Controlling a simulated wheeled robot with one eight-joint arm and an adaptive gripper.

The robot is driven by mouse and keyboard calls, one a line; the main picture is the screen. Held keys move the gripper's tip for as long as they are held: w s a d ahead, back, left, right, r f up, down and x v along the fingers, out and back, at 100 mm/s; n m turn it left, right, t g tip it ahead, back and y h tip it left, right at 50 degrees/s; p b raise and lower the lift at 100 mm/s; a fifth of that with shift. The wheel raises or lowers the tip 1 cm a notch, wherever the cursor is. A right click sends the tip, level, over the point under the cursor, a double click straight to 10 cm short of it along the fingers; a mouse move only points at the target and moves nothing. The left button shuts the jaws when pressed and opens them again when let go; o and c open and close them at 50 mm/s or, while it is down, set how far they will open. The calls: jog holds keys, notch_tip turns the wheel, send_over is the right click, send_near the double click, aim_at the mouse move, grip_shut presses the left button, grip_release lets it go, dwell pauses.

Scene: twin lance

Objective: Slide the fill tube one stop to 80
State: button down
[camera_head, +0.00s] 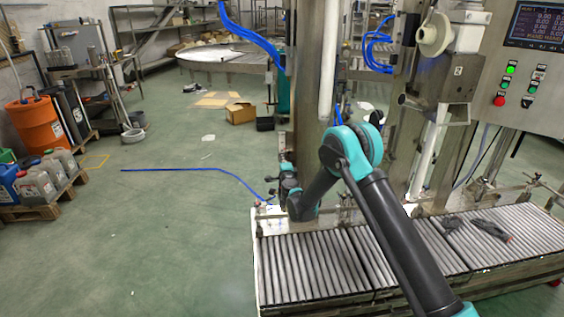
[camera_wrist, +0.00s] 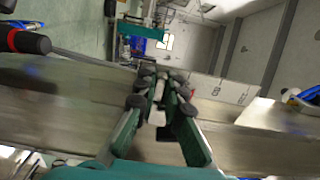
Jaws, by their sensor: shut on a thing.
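My gripper (camera_head: 287,188) is at the left side of the steel column (camera_head: 312,100), low above the conveyor's back left corner. In the wrist view my gripper (camera_wrist: 160,88) has its fingers close together on a small pale piece (camera_wrist: 157,117). Most of that piece is hidden by the fingers, and I cannot tell whether it belongs to the fill tube. A white vertical tube (camera_head: 328,60) stands in front of the column in the head view, above my arm. No scale or 80 mark is readable.
A roller conveyor (camera_head: 310,268) runs under my arm, with dark items (camera_head: 490,229) on its right part. A control panel (camera_head: 530,80) stands at the right. The floor at left is mostly clear.

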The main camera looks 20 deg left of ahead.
jog(key=shift+r, duration=1.4)
jog(key=c, duration=1.4)
grip_release()
jog(key=shift+c, duration=0.2)
jog(key=shift+s, duration=0.1)
jog(key=v, duration=0.7)
